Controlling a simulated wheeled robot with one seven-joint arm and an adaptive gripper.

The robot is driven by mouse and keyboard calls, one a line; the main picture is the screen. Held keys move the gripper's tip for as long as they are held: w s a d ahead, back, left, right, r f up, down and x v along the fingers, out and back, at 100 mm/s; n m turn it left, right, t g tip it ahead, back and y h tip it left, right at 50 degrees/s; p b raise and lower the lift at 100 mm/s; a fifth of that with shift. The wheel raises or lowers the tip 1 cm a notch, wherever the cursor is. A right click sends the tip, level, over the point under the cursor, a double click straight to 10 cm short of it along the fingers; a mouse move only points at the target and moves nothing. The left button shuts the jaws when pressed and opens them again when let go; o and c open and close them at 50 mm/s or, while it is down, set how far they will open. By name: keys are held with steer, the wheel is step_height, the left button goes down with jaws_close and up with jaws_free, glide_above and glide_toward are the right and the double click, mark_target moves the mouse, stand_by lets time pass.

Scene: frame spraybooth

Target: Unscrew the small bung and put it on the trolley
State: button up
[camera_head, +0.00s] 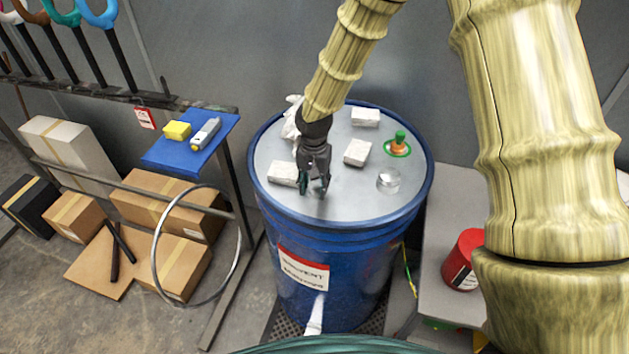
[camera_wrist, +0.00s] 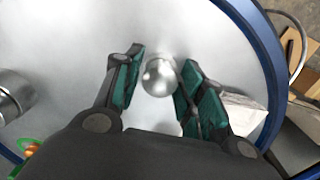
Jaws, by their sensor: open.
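The small bung (camera_wrist: 160,77) is a round, shiny silver piece on the grey lid (camera_head: 340,205) of a blue drum (camera_head: 330,262). In the wrist view it lies between the two open fingers of my gripper (camera_wrist: 158,82), closer to the right finger; whether it touches is unclear. In the head view my gripper (camera_head: 314,188) points down over the lid's front left and hides the bung. A larger silver bung (camera_head: 388,180) stands to the right on the lid, also at the left of the wrist view (camera_wrist: 14,95). I cannot tell for certain which surface is the trolley.
White blocks (camera_head: 358,153), a crumpled white cloth (camera_head: 291,122) and a green-orange fitting (camera_head: 398,144) are on the lid. At right, a grey flat top (camera_head: 440,290) bears a red can (camera_head: 463,262). A blue shelf (camera_head: 218,133) holds small items at left, above boxes.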

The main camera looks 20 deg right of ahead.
steer(key=shift+s+r, duration=0.2)
steer(key=c, duration=0.7)
steer(key=o, duration=0.7)
steer(key=shift+w+f, duration=0.1)
